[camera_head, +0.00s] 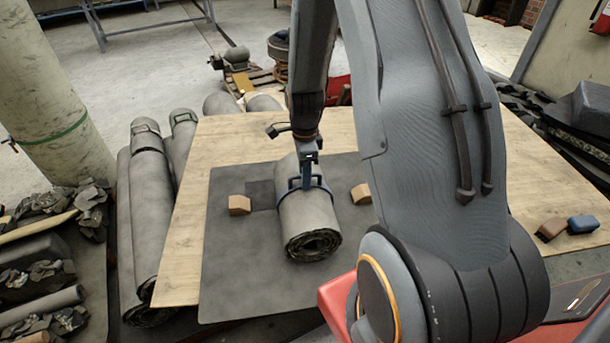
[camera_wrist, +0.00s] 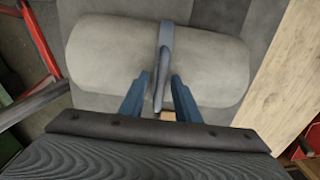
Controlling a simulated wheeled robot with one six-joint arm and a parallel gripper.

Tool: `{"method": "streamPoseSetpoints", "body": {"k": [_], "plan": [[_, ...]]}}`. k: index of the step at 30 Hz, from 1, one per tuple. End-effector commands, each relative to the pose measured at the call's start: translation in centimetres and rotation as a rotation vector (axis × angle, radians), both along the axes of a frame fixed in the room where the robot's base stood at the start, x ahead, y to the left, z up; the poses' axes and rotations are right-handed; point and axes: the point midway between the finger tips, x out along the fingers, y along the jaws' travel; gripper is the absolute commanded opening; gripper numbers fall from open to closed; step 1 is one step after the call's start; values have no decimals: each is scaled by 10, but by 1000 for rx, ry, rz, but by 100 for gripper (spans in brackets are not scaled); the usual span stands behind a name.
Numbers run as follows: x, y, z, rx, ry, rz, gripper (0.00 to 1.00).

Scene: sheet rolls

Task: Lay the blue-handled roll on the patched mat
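The roll (camera_head: 308,221) is grey, with a blue strap and handle (camera_head: 312,183) around its middle. It lies on its side on the dark grey patched mat (camera_head: 235,275), on the wooden table, and its near end shows the coiled layers. The mat has a darker square patch (camera_head: 262,194) just left of the roll. My gripper (camera_head: 308,165) is right over the handle. In the wrist view the blue fingers (camera_wrist: 160,78) stand on either side of the handle (camera_wrist: 163,50), apart, with narrow gaps visible. The roll (camera_wrist: 105,65) spans most of that view.
Two wooden blocks (camera_head: 239,205) (camera_head: 361,194) sit on the mat, one on each side of the roll. More grey rolls (camera_head: 150,205) with handles lie left of the table (camera_head: 185,250). A brown block (camera_head: 552,229) and a blue block (camera_head: 582,224) sit at the right. My arm hides part of the table.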

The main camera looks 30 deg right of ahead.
Motion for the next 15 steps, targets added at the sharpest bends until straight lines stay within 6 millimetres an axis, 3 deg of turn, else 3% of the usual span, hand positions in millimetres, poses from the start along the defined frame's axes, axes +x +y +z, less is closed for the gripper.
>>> {"method": "streamPoseSetpoints", "body": {"k": [8, 15], "plan": [[2, 0, 15, -1, -4, 0, 29], [2, 0, 53, -1, -6, 0, 29]]}}
